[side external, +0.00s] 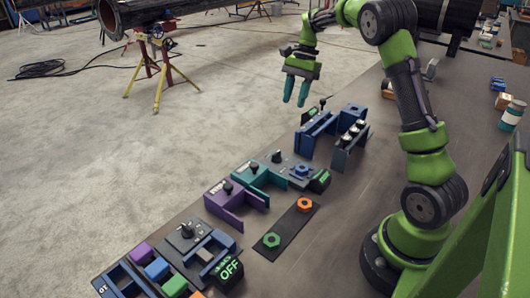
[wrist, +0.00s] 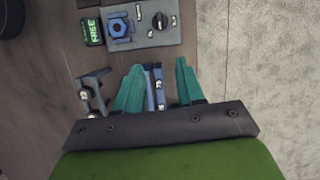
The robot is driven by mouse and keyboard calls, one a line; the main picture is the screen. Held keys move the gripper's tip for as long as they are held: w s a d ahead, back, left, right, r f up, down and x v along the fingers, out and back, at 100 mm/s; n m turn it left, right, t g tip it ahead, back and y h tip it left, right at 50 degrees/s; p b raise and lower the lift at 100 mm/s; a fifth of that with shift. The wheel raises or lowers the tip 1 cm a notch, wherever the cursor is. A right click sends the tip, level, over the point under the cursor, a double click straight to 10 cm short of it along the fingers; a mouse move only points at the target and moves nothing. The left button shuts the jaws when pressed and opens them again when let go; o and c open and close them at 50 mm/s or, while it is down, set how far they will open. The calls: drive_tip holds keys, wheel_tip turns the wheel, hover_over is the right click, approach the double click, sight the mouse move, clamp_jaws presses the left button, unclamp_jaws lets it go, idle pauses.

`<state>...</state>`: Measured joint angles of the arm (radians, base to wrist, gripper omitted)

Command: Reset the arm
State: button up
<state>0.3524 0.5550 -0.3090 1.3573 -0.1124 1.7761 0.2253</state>
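My green arm stands at the right of the table in the side view. My gripper (side external: 296,90) hangs over the table's left edge, its two teal fingers pointing down, apart and with nothing between them. In the wrist view my gripper (wrist: 157,82) also shows its teal fingers spread. A blue bracket (wrist: 153,88) shows in the gap, but it lies below on the table. The fingers look clear of every fixture.
Below stand blue brackets (side external: 316,127), a teal fixture (side external: 255,172), a purple fixture (side external: 232,196) and a box reading OFF (side external: 229,270). A black strip (side external: 287,230) carries green and orange nuts. In the wrist view, a grey knob panel (wrist: 140,24) sits beside a FREE display (wrist: 92,31).

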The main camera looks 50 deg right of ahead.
drive_tip(key=s+a+r+n+t+h, duration=0.1)
drive_tip(key=s+a+r+n+t, duration=0.25)
drive_tip(key=s+a+n, duration=0.5)
drive_tip(key=s+a+r+n+t+h, duration=0.1)
drive_tip(key=s+a+r+n+t, duration=0.3)
drive_tip(key=s+a, duration=0.75)
drive_tip(key=m+g+h, duration=0.2)
drive_tip(key=m+g, duration=0.6)
drive_tip(key=m, duration=0.5)
hover_over(276, 153)
wheel_tip(276, 153, down, 6)
drive_tip(key=shift+t, duration=0.25)
wheel_tip(276, 153, down, 16)
drive_tip(key=shift+d+r, duration=0.1)
